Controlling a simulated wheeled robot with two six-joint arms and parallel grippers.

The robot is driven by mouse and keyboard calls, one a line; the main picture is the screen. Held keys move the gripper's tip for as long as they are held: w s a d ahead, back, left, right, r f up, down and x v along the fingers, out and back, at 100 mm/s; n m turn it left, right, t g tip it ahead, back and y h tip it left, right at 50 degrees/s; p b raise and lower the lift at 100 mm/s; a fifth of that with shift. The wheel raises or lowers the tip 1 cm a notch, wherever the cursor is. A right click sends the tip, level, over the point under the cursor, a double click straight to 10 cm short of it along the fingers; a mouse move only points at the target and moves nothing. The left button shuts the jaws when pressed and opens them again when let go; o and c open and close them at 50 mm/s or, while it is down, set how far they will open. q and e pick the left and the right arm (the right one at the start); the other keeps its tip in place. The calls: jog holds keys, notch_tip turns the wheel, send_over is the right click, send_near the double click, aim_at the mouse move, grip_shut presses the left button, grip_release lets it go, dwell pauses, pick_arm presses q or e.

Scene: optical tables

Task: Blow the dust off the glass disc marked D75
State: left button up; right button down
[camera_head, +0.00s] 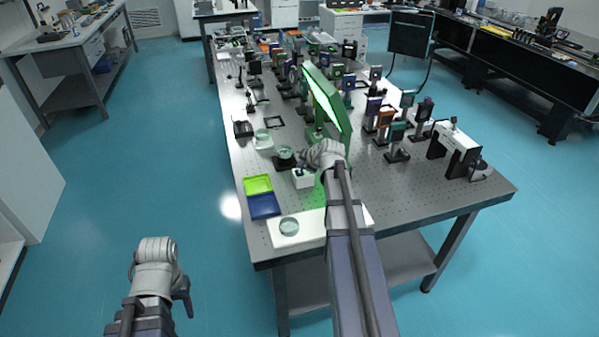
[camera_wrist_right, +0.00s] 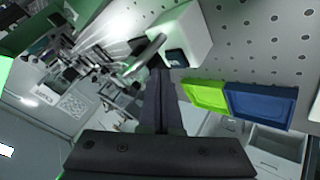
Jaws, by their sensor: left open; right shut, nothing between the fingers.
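Glass discs show in the head view: one (camera_head: 289,226) lies on a white mat (camera_head: 318,233) at the table's near edge, another (camera_head: 285,153) sits on a dark mount, and a paler round piece (camera_head: 262,136) is behind it. No D75 mark or dust is readable at this size. My right gripper (camera_head: 304,163) is over the table, just above a white block (camera_head: 303,180) with a dark top. In the right wrist view its shut, empty fingers (camera_wrist_right: 160,90) point towards the white block (camera_wrist_right: 185,35) with a dark square patch. My left gripper (camera_head: 184,296) is open, low over the floor, left of the table.
A yellow-green tray (camera_head: 258,184) and a blue tray (camera_head: 263,206) lie at the table's left edge. A tall green-lit panel (camera_head: 325,97) stands close behind my right wrist. Several optic mounts crowd the table's far half. The front right of the tabletop (camera_head: 430,200) is clear.

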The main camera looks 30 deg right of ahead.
aim_at(302, 173)
jog(key=shift+f, duration=0.15)
jog(key=shift+f+b, duration=0.25)
jog(key=shift+b, duration=0.2)
jog(key=shift+f+b, duration=0.4)
jog(key=shift+f, duration=0.05)
dwell(0.4)
jog(key=shift+r, duration=0.2)
jog(key=shift+r+p, duration=0.7)
jog(key=shift+p, duration=0.15)
notch_tip(302, 173, up, 5)
jog(key=p, duration=0.5)
